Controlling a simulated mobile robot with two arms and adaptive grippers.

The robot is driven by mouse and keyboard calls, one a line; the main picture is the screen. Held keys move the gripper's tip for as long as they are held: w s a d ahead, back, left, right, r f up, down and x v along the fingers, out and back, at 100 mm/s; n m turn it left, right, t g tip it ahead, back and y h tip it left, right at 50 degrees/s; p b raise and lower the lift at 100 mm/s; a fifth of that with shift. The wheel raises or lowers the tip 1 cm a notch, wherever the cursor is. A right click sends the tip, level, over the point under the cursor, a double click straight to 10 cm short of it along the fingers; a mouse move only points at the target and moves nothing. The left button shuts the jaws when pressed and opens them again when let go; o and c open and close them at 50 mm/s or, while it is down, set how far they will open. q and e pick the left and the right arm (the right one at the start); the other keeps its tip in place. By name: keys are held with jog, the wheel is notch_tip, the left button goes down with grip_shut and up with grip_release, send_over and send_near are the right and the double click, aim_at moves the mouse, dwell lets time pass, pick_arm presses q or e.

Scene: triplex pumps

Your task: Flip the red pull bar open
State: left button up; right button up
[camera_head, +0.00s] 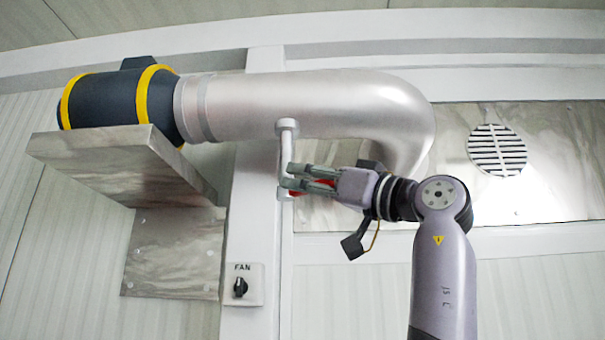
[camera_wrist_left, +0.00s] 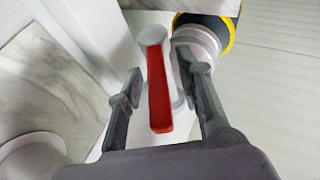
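The red pull bar (camera_wrist_left: 159,98) shows in the left wrist view, hanging from a round light-grey pivot at its upper end. In the head view only bits of its red (camera_head: 294,193) show behind my gripper; the rest is hidden. My left gripper (camera_head: 287,177) is at the lower end of the grey bracket (camera_head: 287,150) under the silver pipe. In the left wrist view my left gripper (camera_wrist_left: 160,66) is open, with one finger on each side of the bar and visible gaps between. My right gripper is in neither view.
The thick silver pipe (camera_head: 330,103) runs just above the gripper and bends down at right. A metal shelf (camera_head: 110,160) stands out at left. A FAN switch (camera_head: 240,287) is on the post below. A round vent (camera_head: 497,150) is at right.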

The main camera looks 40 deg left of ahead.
pick_arm(q)
jog(key=shift+a+r, duration=0.2)
jog(key=shift+a, duration=0.35)
jog(key=shift+d, duration=0.1)
jog(key=shift+c, duration=0.6)
jog(key=shift+s, duration=0.1)
grip_shut()
